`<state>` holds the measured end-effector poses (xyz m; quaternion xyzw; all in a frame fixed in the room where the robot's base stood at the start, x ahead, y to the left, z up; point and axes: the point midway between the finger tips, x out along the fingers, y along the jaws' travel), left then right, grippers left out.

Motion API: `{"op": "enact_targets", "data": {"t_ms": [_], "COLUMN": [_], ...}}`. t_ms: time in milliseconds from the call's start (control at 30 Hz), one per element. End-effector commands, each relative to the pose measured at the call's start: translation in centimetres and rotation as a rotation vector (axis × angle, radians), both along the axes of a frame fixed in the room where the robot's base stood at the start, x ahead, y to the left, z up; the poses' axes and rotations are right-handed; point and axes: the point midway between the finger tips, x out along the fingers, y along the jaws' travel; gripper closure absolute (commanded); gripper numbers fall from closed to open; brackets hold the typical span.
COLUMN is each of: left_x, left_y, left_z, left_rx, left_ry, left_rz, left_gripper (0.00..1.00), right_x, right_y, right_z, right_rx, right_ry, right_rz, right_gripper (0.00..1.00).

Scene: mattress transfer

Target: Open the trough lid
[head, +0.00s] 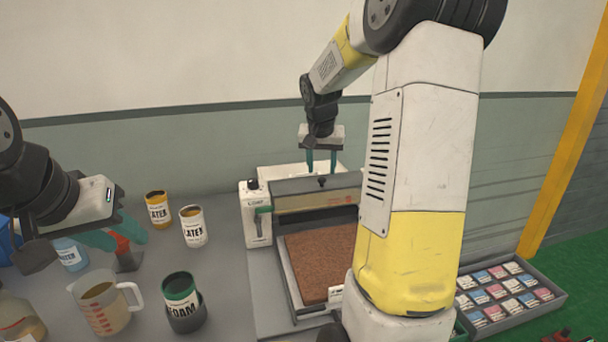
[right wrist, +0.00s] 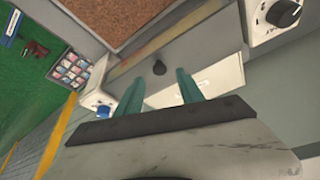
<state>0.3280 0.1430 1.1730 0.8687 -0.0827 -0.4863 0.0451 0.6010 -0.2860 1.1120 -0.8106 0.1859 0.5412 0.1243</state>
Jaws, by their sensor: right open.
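The trough lid (head: 290,187) is a grey panel with a small black knob (head: 322,181), at the back of the coating machine. It looks closed. In the right wrist view the knob (right wrist: 159,68) stands on the grey lid (right wrist: 205,42), just beyond the fingertips and between their lines. My right gripper (head: 321,170) is open and empty, its teal fingers pointing down above and behind the knob, apart from it. My right arm hides the machine's right side.
A brown slab (head: 318,262) lies in front of the lid. Latex cans (head: 194,229), a foam can (head: 181,300) and a measuring jug (head: 100,308) stand on the left table. A sample tray (head: 500,293) lies right.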

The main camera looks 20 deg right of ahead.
Motion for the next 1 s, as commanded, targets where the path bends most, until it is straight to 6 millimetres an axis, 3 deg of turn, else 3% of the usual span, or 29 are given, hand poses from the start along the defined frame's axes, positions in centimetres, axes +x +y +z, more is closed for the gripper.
{"op": "enact_targets", "data": {"t_ms": [233,567,600,833,1000], "left_x": [0.0,0.0,0.0,0.0,0.0], "left_y": [0.0,0.0,0.0,0.0,0.0], "left_z": [0.0,0.0,0.0,0.0,0.0], "left_rx": [0.000,0.000,0.000,0.000,0.000], "left_ry": [0.000,0.000,0.000,0.000,0.000], "left_rz": [0.000,0.000,0.000,0.000,0.000], "left_gripper": [0.64,0.64,0.64,0.64,0.64], "right_x": [1.1,1.3,1.3,1.3,1.3], "right_y": [-0.6,-0.7,-0.7,-0.7,-0.7], "right_z": [-3.1,-3.6,-3.6,-3.5,-3.5], "right_rx": [0.000,0.000,0.000,0.000,0.000], "right_ry": [0.002,0.000,0.000,0.000,0.000], "right_rz": [0.001,0.001,0.001,0.001,0.001], "right_gripper": [0.55,0.55,0.57,1.00,1.00]}}
